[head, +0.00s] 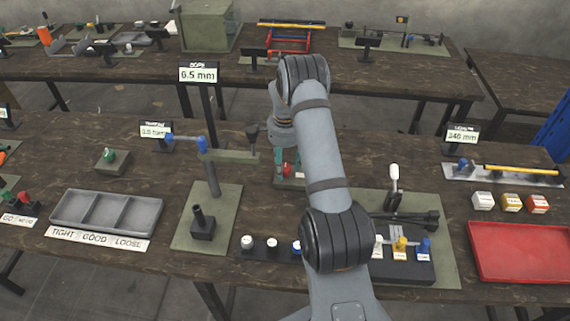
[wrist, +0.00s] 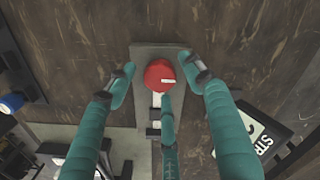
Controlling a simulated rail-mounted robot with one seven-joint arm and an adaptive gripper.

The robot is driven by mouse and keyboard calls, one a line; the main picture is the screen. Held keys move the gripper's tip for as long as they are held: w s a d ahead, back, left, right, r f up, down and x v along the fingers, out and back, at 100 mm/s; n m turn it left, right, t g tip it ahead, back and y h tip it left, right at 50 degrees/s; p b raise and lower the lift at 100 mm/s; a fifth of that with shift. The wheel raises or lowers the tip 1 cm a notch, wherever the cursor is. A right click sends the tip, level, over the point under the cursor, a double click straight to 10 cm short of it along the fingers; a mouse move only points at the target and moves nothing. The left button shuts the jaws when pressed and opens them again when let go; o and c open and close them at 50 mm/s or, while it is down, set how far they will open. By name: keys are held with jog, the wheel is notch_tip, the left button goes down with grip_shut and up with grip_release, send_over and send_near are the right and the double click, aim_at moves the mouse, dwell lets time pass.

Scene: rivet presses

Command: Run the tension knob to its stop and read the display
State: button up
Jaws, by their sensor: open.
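A red round knob (wrist: 160,74) with a small white mark sits on a narrow grey plate (wrist: 146,51) in the wrist view. My gripper (wrist: 164,86) is open, its teal fingers spread around the red knob; I cannot tell whether they touch it. In the head view my gripper (head: 288,170) is low behind my arm, which hides most of that spot. I cannot tell which knob is the tension knob. A small display (head: 155,131) reading about 0.0 turn stands left of centre, near a green knob (head: 110,156) on a pad.
A taller display (head: 198,74) reads about 6.5 mm; another (head: 461,136) at right reads about 340 mm. A grey divided tray (head: 107,211) is at left, a red tray (head: 520,252) at right.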

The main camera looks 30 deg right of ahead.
jog(key=shift+c, duration=0.9)
jog(key=c, duration=1)
jog(key=shift+f+m+b, duration=0.1)
jog(key=shift+m+b, duration=0.3)
jog(key=shift+b, duration=0.25)
jog(key=m+b, duration=0.2)
jog(key=shift+f+b, duration=0.15)
jog(key=shift+b, duration=0.2)
jog(key=m+b, duration=0.3)
jog(key=shift+r+m+b, duration=0.25)
jog(key=shift+m+b, duration=0.55)
jog(key=shift+m, duration=0.2)
